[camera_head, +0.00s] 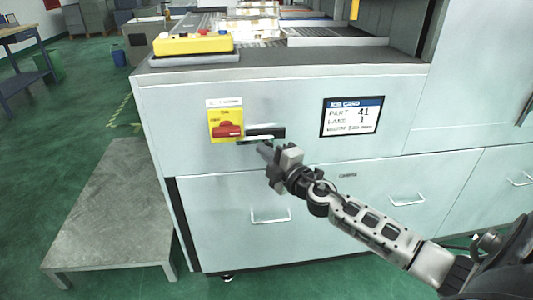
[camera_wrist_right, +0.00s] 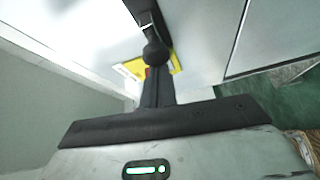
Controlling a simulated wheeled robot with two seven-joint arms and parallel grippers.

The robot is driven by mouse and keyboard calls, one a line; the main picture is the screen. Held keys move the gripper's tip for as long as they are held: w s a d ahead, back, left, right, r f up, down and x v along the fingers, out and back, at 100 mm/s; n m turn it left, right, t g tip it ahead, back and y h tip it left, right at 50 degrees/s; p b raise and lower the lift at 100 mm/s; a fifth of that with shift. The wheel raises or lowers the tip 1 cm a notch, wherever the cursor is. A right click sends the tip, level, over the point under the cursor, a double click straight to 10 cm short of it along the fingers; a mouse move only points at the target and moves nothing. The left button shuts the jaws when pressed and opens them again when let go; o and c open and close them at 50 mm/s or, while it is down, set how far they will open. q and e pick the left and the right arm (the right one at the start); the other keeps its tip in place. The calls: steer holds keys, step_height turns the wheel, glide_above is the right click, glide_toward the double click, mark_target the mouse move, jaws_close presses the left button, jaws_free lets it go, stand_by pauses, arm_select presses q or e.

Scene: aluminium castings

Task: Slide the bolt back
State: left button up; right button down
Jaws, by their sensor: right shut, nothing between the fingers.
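The bolt (camera_head: 264,133) is a dark plate with a pale bar, set level on the front of the pale cabinet, just right of the red switch handle. My right gripper (camera_head: 264,148) is shut and empty, its tips close below the bolt. In the right wrist view my shut dark fingers (camera_wrist_right: 157,92) point up the picture. A dark rounded end (camera_wrist_right: 155,52) shows at their tips, below a dark bar at the top edge. I cannot tell whether the fingers touch the bolt. My left gripper is not in view.
A yellow plate with a red rotary switch (camera_head: 228,131) is left of the bolt. A job card (camera_head: 351,116) hangs to the right. Drawers with handles lie below. A yellow control box (camera_head: 193,43) stands on top. A grey platform (camera_head: 118,215) stands on the floor at left.

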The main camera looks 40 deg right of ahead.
steer(key=shift+r, duration=0.1)
steer(key=a+p, duration=0.2)
steer(key=a, duration=0.2)
steer(key=s+b, duration=0.2)
steer(key=s, duration=0.6)
steer(key=shift+s+d, duration=0.3)
steer(key=shift+s, duration=0.1)
steer(key=s+a+f+m+g+y+p, duration=0.1)
steer(key=s+a+f+m+g, duration=0.3)
steer(key=s+a+f+m, duration=0.3)
steer(key=s+a+f+m+g+y+p, duration=0.1)
steer(key=s+a+f+m+g+y, duration=0.1)
steer(key=s+a+f+m, duration=0.5)
steer(key=s+a+g, duration=0.1)
steer(key=a, duration=0.3)
steer(key=shift+a+m+g+p, duration=0.15)
steer(key=shift+m+g+p, duration=0.15)
steer(key=shift+g, duration=0.1)
